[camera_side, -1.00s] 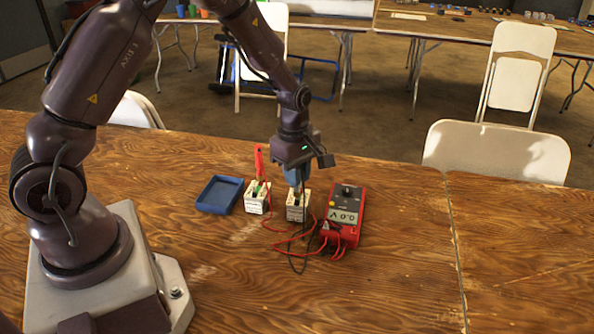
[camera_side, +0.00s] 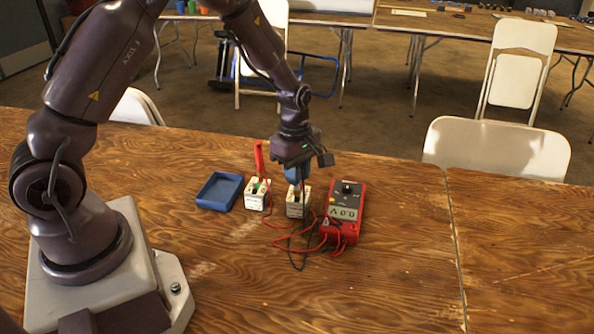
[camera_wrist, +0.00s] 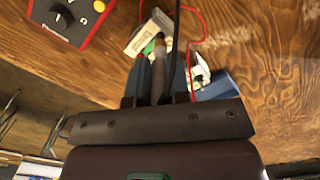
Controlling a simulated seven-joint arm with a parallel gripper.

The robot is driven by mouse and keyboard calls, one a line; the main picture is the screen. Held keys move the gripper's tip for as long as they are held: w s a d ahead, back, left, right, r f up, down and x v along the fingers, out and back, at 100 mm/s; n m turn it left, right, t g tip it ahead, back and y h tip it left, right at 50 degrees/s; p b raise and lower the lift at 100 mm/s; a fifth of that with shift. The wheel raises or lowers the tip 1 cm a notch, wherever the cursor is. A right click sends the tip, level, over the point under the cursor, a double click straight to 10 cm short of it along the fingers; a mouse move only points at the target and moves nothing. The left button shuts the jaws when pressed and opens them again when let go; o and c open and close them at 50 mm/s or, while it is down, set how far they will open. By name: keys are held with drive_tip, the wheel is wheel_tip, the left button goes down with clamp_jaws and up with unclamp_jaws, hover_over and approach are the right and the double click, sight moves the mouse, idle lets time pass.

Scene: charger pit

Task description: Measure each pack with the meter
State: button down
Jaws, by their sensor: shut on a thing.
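Two white packs stand on the wooden table: a left pack (camera_side: 256,197) and a right pack (camera_side: 298,208). A red probe (camera_side: 259,160) stands upright at the left pack. The red meter (camera_side: 345,211) is right of the packs; its display appears to read 0.0 V, upside down. My gripper (camera_side: 298,180) is right above the right pack. In the wrist view, the blue fingers of my gripper (camera_wrist: 158,85) are shut on a dark probe (camera_wrist: 159,62) with a black lead, over a pack (camera_wrist: 149,34). The probe's tip is hidden, so I cannot tell whether it touches.
A blue tray (camera_side: 220,190) lies left of the packs and looks empty. Red and black leads (camera_side: 295,238) loop across the table in front of the packs and meter. The table's front and right are clear. A white chair (camera_side: 496,152) stands behind the table.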

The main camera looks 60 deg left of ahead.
drive_tip(key=shift+f, duration=0.2)
drive_tip(key=c, duration=0.7)
unclamp_jaws()
drive_tip(key=shift+r, duration=3.8)
